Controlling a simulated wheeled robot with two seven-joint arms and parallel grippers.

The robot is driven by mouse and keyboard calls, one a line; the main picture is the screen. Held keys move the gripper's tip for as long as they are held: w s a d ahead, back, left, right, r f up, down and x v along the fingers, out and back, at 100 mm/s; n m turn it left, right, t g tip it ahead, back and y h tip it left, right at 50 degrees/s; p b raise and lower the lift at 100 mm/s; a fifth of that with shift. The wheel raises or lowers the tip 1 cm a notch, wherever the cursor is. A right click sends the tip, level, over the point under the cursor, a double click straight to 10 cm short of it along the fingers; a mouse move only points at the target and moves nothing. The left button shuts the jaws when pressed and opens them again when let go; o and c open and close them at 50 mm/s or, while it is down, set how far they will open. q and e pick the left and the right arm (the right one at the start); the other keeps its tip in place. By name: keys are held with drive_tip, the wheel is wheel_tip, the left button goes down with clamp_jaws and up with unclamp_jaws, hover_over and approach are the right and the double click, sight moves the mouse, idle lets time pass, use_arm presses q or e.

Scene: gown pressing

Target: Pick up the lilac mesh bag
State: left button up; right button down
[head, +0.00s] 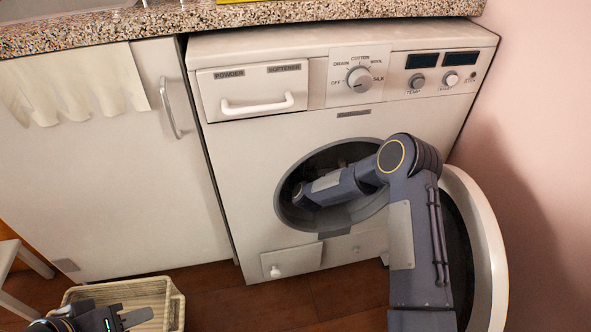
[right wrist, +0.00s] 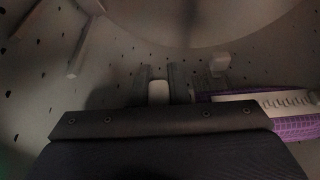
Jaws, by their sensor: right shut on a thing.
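The lilac mesh bag (right wrist: 297,126) lies in the washing machine drum at the right of the right wrist view, with a white perforated strip (right wrist: 265,104) across it. My right gripper (right wrist: 158,90) is inside the drum, its two fingers closed on a small pale piece beside the purple mesh. The piece appears to be part of the bag, but the join is hidden. In the head view my right arm covers much of the door opening, and the bag does not show. My left gripper (head: 122,318) is at the bottom left over a basket; its jaw gap is unclear.
The washing machine (head: 232,140) has its round door (head: 489,250) swung open to the right, near the pink wall. A cream basket (head: 174,304) stands on the wooden floor at lower left. A white cabinet (head: 120,200) is left of the machine. Drum paddles (right wrist: 80,48) stick out inside.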

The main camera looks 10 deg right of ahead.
wheel_tip(320, 180, up, 6)
drive_tip(key=p, duration=0.2)
drive_tip(key=shift+s+r+p, duration=0.1)
drive_tip(key=shift+r+p, duration=0.1)
drive_tip(key=shift+p, duration=0.2)
drive_tip(key=s+p, duration=0.3)
drive_tip(key=s, duration=1.6)
drive_tip(key=shift+s+f, duration=0.15)
drive_tip(key=shift+f, duration=0.15)
drive_tip(key=c, duration=2.1)
unclamp_jaws()
drive_tip(key=shift+c, duration=0.2)
drive_tip(key=shift+r, duration=0.2)
clamp_jaws()
